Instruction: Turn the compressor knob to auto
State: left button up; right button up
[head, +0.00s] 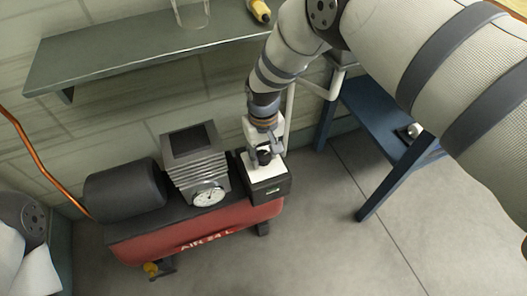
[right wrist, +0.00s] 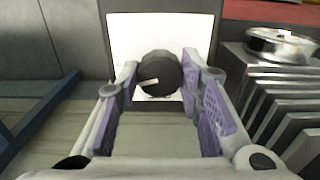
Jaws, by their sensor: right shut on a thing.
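The compressor (head: 195,229) is a red tank marked "AIR 24 L" on the floor by the wall. At its right end is a dark switch box (head: 270,188) with a white top plate. A round black compressor knob (head: 264,157) sits on that plate. My right gripper (head: 264,150) reaches down from above and is shut on the knob. In the right wrist view the knob (right wrist: 160,73) lies between the purple-padded fingers (right wrist: 160,82), and its white pointer mark points left. Labels around the knob cannot be read. My left gripper is out of view.
A pressure gauge (head: 209,195) and finned block (head: 192,160) stand left of the switch box, with a black cylinder (head: 126,190) beyond. A wall shelf (head: 140,52) hangs above. A blue bench (head: 378,118) stands at right. The floor in front is clear.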

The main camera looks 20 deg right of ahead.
aim_at(263, 156)
jog(key=shift+m, duration=1.6)
jog(key=o, duration=1.2)
jog(key=shift+c, duration=0.2)
notch_tip(263, 156, up, 12)
